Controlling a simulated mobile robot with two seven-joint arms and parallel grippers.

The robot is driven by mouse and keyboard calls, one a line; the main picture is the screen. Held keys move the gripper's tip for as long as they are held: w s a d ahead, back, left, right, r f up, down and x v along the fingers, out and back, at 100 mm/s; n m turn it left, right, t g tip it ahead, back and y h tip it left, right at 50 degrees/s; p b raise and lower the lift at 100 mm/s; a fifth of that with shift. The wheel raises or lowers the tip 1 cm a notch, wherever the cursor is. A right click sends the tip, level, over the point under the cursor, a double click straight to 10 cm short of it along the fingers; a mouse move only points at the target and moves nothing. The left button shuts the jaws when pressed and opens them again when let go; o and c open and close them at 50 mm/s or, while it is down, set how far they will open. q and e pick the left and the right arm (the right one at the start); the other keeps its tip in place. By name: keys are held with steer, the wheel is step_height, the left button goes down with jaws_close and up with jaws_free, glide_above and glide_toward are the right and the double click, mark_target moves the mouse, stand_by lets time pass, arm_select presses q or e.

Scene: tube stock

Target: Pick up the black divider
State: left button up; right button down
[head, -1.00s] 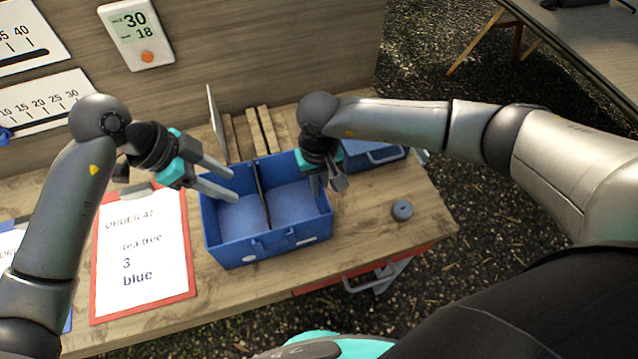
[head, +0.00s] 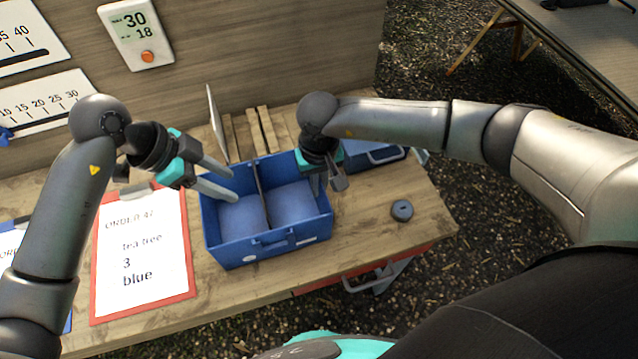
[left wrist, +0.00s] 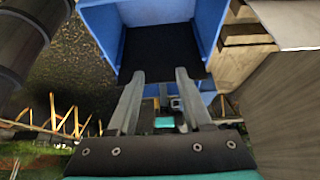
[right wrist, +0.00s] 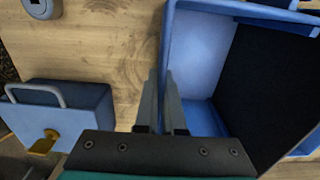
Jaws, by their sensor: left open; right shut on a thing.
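The black divider (head: 261,190) stands upright across the blue crate (head: 235,250) and splits it into a left and a right compartment. Its broad dark face shows in the left wrist view (left wrist: 160,50) and in the right wrist view (right wrist: 262,85). My left gripper (head: 235,186) is open and empty, its fingertips over the left compartment, apart from the divider. My right gripper (head: 330,184) is shut on the crate's right wall; in the right wrist view its fingers (right wrist: 164,95) close on the wall's edge.
A clipboard with an order sheet (head: 145,250) lies left of the crate. A second blue container (head: 370,155) stands behind right. A small grey round object (head: 402,210) lies on the bench (head: 360,235). Wooden slats and an upright pale panel (head: 216,125) stand behind the crate.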

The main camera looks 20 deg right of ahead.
arm_select(q)
steer(key=shift+c, duration=0.3)
steer(key=shift+c, duration=0.5)
steer(key=d+r+m+y, duration=0.1)
steer(key=d+m, duration=0.1)
steer(key=m, duration=0.1)
steer(key=d+r+m+y, duration=0.1)
steer(key=m, duration=0.3)
steer(key=d+r+m, duration=0.1)
steer(key=d+m, duration=0.1)
steer(key=m, duration=0.1)
steer(key=shift+s+d+r+m+g+y, duration=0.15)
steer(key=shift+s+d+m+g+y, duration=0.05)
steer(key=shift+d+m+g+y, duration=0.2)
step_height(320, 180, down, 10)
steer(key=m+y, duration=0.3)
steer(key=m, duration=0.4)
steer(key=shift+w+f+t, duration=0.25)
steer(key=shift+t, duration=0.05)
